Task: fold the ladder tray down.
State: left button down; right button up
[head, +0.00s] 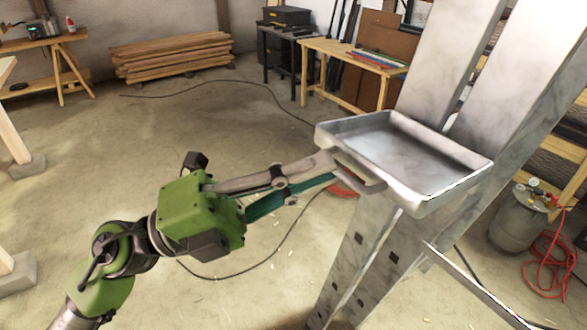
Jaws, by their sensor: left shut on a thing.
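The metal ladder (375,250) stands at the right of the head view, its grey rails leaning up out of frame. Its tray (405,148) is a shallow grey pan with a raised rim. The tray sticks out from the ladder, lies roughly level, and is empty. A handle (368,178) is on its left edge. My left gripper (331,168), green with grey fingers, reaches in from the left and is shut on the handle. The fingertips are partly hidden at the handle. My right gripper is out of view.
The concrete floor left of the ladder is mostly clear, with a dark cable (262,262) across it. A tank (518,222) and red hose (548,262) are at the right. A workbench (355,62) and stacked planks (172,57) stand at the back.

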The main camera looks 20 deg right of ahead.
pick_arm(q)
jog(key=shift+w+d+f, duration=0.1)
jog(key=shift+f, duration=0.15)
jog(key=c, duration=2.5)
grip_release()
jog(key=shift+d, duration=0.15)
jog(key=shift+w+d, duration=0.15)
jog(key=shift+d, duration=0.25)
jog(key=v, duration=1.2)
jog(key=shift+a+r, duration=0.1)
jog(key=shift+a, duration=0.05)
